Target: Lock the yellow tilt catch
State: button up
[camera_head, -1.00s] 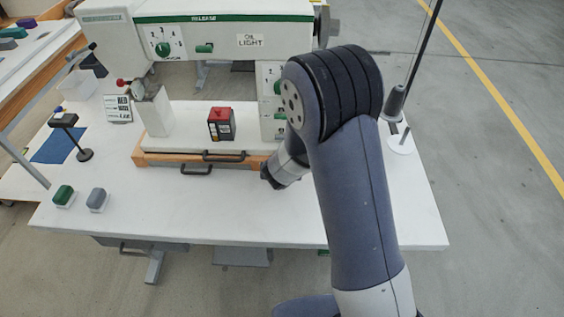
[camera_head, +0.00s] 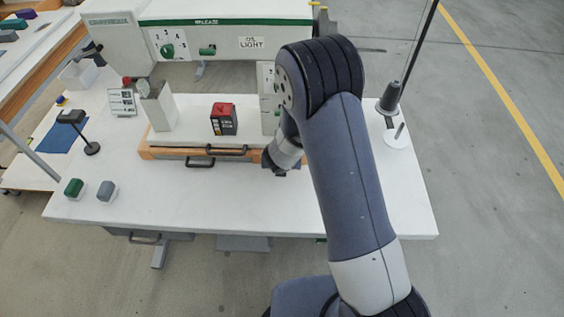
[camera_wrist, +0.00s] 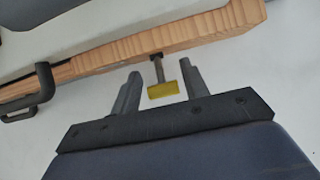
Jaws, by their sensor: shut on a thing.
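The yellow tilt catch (camera_wrist: 163,91) is a small yellow tab on a short dark stem. In the wrist view it hangs from the edge of a wooden board (camera_wrist: 110,57) and lies between the two grey fingers of my gripper (camera_wrist: 160,76). My gripper is shut on the catch, though its contact with the fingers is hard to make out. In the head view my gripper (camera_head: 278,168) is at the right end of the board's front edge (camera_head: 190,155), and the arm hides the catch there.
Black handles (camera_head: 213,150) stick out along the board's front. A black box with a red top (camera_head: 224,119) stands on the white plate. Green and grey buttons (camera_head: 105,191) sit at the table's front left. A thread stand (camera_head: 391,100) is right of my arm.

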jog(key=o, duration=1)
jog(key=shift+c, duration=0.2)
jog(key=shift+r, duration=0.1)
jog(key=p+v, duration=0.3)
jog(key=v, duration=0.7)
jog(key=shift+s+r, duration=0.25)
jog(key=shift+f, duration=0.1)
jog(key=b+x, duration=0.3)
jog(key=x, duration=0.8)
jog(key=shift+r, duration=0.2)
